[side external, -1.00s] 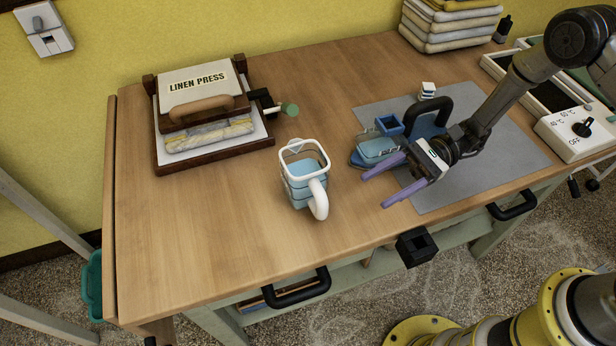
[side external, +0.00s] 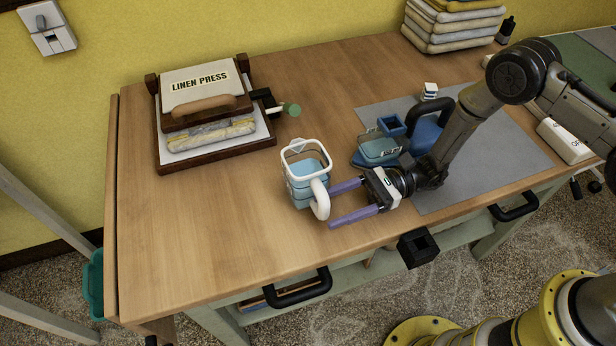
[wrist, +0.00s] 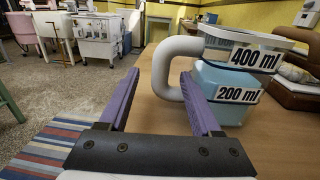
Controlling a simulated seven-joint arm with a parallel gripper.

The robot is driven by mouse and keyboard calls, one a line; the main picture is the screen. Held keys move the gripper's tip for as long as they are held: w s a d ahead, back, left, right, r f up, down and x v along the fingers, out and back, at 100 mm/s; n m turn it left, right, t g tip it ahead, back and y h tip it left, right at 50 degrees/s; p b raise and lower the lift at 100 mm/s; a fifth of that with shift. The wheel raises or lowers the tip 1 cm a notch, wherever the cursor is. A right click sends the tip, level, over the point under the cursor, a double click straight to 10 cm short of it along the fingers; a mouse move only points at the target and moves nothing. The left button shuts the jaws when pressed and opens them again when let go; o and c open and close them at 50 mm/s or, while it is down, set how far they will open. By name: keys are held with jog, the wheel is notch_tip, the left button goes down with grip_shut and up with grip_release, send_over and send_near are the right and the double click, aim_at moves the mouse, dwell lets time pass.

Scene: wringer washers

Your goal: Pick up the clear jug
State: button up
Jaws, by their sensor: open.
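The clear jug (side external: 303,180) stands upright on the wooden table, with a white rim, pale blue contents and a white handle (side external: 320,203) facing my gripper. My gripper (side external: 332,207) is open and empty, right of the jug, its purple fingers pointing at the handle. In the wrist view the jug (wrist: 226,78) shows 400 ml and 200 ml marks. Its handle (wrist: 166,68) appears in line with the gap between my fingertips (wrist: 158,76); the right finger covers part of it. I cannot tell whether the fingertips touch the handle.
A linen press (side external: 210,110) stands behind left of the jug. A blue iron (side external: 425,128) and a small teal container (side external: 378,149) sit on the grey mat (side external: 490,165) at right. Folded linens (side external: 450,25) are stacked at the back. The table left of the jug is clear.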

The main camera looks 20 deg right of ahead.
aim_at(318, 213)
jog(key=shift+s+a, duration=0.2)
jog(key=shift+a, duration=2.15)
grip_shut()
jog(key=shift+r, duration=0.1)
